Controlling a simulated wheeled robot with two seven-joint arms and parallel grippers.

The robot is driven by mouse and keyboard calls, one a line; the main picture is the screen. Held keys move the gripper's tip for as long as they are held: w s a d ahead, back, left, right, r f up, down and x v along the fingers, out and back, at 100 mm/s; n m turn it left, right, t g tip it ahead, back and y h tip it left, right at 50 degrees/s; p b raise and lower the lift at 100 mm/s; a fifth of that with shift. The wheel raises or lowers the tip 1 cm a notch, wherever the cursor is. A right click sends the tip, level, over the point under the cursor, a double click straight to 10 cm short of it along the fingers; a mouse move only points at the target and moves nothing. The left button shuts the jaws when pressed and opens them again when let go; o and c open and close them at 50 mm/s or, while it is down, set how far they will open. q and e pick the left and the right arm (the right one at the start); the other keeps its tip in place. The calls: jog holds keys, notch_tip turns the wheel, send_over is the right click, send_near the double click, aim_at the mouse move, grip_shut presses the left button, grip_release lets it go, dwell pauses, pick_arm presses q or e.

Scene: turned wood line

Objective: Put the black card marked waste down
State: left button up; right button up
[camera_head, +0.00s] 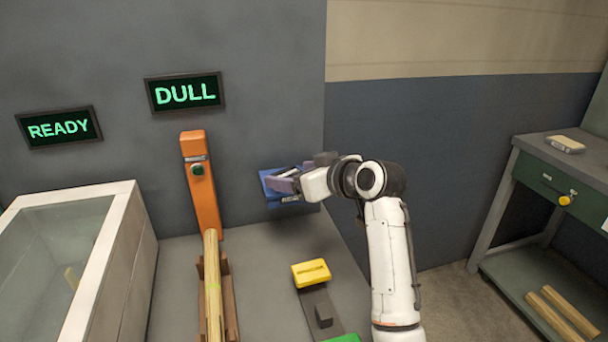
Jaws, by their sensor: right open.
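My right gripper (287,183) is at a blue holder (270,187) on the grey wall, to the right of the orange post. Its jaws are in front of the holder and hide part of it; they are open. I cannot make out a black card marked waste; if it is at the holder, the gripper covers it or it is too small to tell. My left gripper is not in view.
A wooden rod (213,285) lies in a brown cradle below the orange post (201,185). A yellow block (311,273) sits on the grey bench. A white-rimmed bin (118,215) stands left. A green workbench (560,170) stands right. Wall signs read READY (59,127) and DULL (185,93).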

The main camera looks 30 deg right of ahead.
jog(key=v, duration=1.2)
jog(key=shift+b, duration=0.4)
